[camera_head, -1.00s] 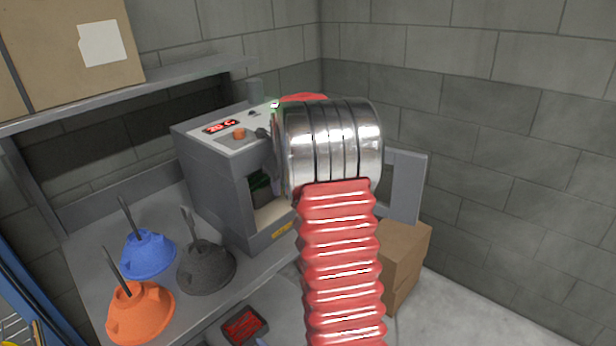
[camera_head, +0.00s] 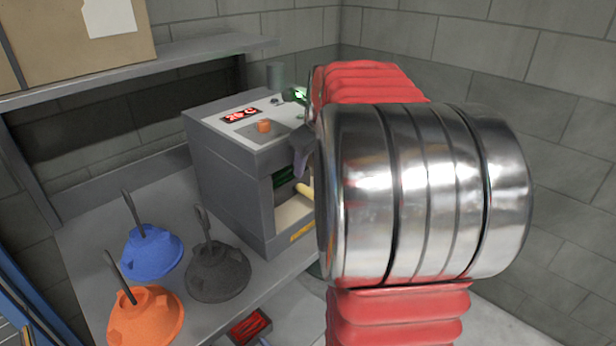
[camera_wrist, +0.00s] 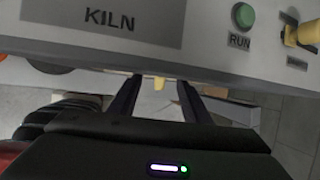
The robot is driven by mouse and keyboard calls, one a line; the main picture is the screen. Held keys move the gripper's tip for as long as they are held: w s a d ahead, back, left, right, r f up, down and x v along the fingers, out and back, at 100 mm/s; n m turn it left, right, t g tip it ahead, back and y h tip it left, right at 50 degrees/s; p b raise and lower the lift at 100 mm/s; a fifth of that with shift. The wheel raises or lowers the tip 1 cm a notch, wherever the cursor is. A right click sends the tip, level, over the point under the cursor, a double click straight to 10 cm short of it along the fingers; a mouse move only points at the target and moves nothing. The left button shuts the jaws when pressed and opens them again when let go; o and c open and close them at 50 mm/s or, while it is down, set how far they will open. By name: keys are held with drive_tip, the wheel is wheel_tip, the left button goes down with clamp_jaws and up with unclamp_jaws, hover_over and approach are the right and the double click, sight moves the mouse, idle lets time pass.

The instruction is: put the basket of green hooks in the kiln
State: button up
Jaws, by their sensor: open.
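The kiln (camera_head: 225,195) is a grey box on the bench with a red lit display and an orange knob. Its front opening shows. A dark basket with green in it (camera_head: 285,178) is inside; single hooks cannot be made out. My gripper (camera_head: 303,158) is at the kiln's front, mostly hidden by my arm. In the wrist view my gripper (camera_wrist: 158,88) is open, its fingers apart just below the kiln's panel (camera_wrist: 110,18). The kiln's door is hidden behind my arm in the head view.
Blue (camera_head: 152,252), black (camera_head: 218,272) and orange (camera_head: 146,318) hoods stand on the bench left of the kiln. A basket of red hooks (camera_head: 248,327) is low in front. A shelf (camera_head: 190,60) with a cardboard box (camera_head: 80,40) runs above.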

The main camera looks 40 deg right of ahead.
drive_tip(key=v, duration=0.4)
drive_tip(key=shift+s+d+f, duration=0.15)
drive_tip(key=shift+s+d, duration=0.1)
drive_tip(key=shift+s, duration=0.05)
drive_tip(key=shift+f, duration=0.15)
drive_tip(key=shift+s, duration=0.15)
